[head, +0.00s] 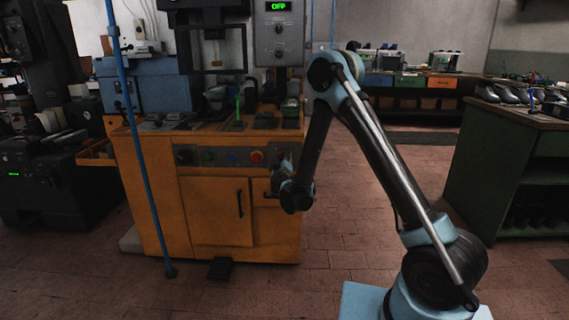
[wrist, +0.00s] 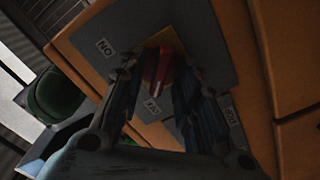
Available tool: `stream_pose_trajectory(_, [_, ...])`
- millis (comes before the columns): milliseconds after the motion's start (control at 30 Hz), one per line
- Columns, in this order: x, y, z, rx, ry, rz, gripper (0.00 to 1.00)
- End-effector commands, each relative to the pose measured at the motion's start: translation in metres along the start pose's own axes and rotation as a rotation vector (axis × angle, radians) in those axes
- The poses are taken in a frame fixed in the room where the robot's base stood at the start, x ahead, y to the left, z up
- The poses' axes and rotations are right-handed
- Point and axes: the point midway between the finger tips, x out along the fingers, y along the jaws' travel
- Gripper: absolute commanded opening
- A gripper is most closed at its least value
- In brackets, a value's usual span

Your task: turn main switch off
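The main switch is a red handle (wrist: 162,70) on a yellow plate in the wrist view, set in a grey panel (wrist: 205,40). An "ON" label (wrist: 105,47) is on the panel to its left. A small label (wrist: 152,105) lies just below the handle; its text is hard to read. The handle slants down toward this label. My gripper (wrist: 158,75) is open, with one finger on each side of the handle and gaps visible. In the head view my gripper (head: 282,172) is at the right end of the orange cabinet's control row, covering the switch.
The orange cabinet (head: 215,210) carries a press and a display (head: 279,6) reading OFF. A red button (head: 257,157) sits left of my gripper. A blue pole (head: 140,150) stands in front of the cabinet. A green bench (head: 500,160) is at right, with open floor between.

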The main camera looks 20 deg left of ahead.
Motion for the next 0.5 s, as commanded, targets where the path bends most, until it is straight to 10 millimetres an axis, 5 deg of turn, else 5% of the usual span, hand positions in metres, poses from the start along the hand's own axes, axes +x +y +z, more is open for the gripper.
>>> stream_pose_trajectory(500, [0.000,0.014,-0.014,0.000,0.001,0.000,0.31])
